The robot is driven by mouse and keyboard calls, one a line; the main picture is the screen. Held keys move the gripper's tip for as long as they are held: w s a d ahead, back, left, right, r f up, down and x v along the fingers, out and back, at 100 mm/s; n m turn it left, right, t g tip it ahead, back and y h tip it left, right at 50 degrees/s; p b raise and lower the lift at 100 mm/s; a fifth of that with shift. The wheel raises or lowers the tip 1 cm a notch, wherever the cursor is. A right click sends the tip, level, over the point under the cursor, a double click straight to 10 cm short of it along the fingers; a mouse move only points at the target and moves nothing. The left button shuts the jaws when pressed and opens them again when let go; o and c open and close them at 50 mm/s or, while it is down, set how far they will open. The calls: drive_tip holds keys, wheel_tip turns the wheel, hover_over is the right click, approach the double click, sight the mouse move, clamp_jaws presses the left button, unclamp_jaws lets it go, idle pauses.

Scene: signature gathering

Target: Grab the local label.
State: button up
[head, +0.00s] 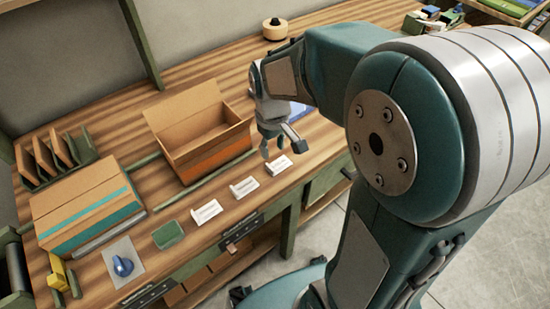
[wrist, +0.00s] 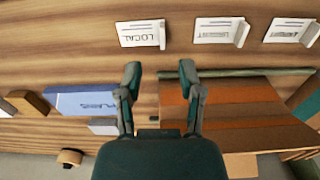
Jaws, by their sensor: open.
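The local label (wrist: 138,35) is a small white card reading "LOCAL", with a raised tab at one end. It lies flat on the wooden bench at the upper left of the wrist view. In the head view it appears to be the rightmost card (head: 275,166) of the row near the bench's front edge. My gripper (wrist: 160,72) is open and empty, with its two fingers well apart. In the head view my gripper (head: 280,150) hangs above the bench just behind that card, not touching it. In the wrist view the card lies beyond the fingertips, slightly left.
Two similar white cards, the middle one (wrist: 220,31) and the end one (wrist: 290,31), lie beside it. An open cardboard box (head: 205,132) stands behind the row. A blue printed box (wrist: 80,101) lies near the gripper. A closed carton (head: 85,205) sits at left.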

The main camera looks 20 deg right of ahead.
sight(272, 174)
wheel_tip(272, 174, down, 3)
drive_tip(key=shift+a+r, duration=0.1)
drive_tip(key=shift+a, duration=0.05)
wheel_tip(272, 174, down, 6)
drive_tip(key=shift+r, duration=0.1)
clamp_jaws()
